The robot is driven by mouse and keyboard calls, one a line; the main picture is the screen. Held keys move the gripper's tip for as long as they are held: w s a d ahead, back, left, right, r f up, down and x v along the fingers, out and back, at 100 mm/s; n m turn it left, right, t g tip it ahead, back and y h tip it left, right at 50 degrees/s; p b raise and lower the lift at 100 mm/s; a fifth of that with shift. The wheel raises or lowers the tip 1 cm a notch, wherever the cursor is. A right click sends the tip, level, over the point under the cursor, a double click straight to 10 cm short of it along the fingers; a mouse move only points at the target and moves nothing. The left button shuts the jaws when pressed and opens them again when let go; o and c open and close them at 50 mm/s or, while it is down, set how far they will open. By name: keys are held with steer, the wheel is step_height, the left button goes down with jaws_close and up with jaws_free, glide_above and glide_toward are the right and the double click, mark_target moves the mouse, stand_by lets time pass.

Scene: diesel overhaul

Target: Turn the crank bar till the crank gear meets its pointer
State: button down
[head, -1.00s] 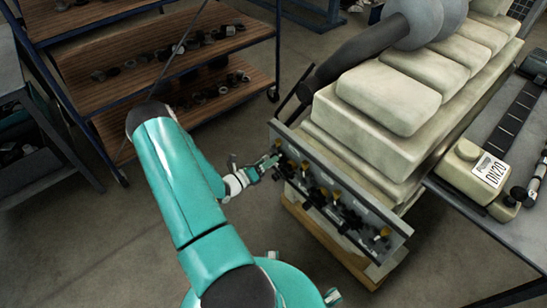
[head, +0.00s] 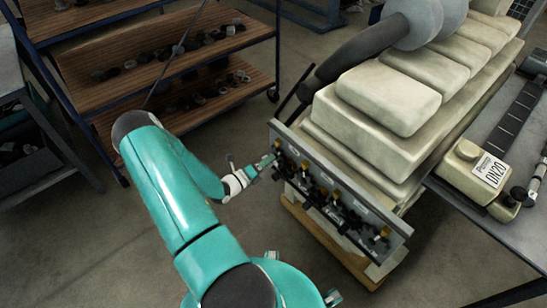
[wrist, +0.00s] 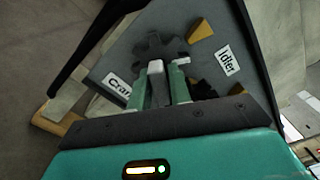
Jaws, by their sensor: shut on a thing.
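The crank gear (wrist: 160,47) is a dark toothed wheel on the grey plate, beyond my fingers in the wrist view. My gripper (wrist: 161,84) is shut on the crank bar (wrist: 156,68), a pale grey bar whose end shows between the green fingers. A yellow pointer (wrist: 200,30) lies to the right of the gear, with a visible gap to its teeth. The gear's lower part is hidden by the bar and fingers. In the head view my gripper (head: 266,163) is at the plate's left end, where the gear is too small to read.
The "Crank" label (wrist: 117,90) is partly covered by my gripper. The engine (head: 370,140) stands behind the plate. A shelf rack (head: 170,75) stands at the back left; floor is clear between.

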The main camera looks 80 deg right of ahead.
steer(key=shift+n, duration=1.4)
steer(key=shift+w+n, duration=0.1)
steer(key=shift+n, duration=1)
steer(key=c, duration=1.7)
jaws_free()
steer(key=shift+n, duration=0.3)
steer(key=o, duration=0.7)
steer(key=shift+o, duration=0.2)
steer(key=v, duration=0.7)
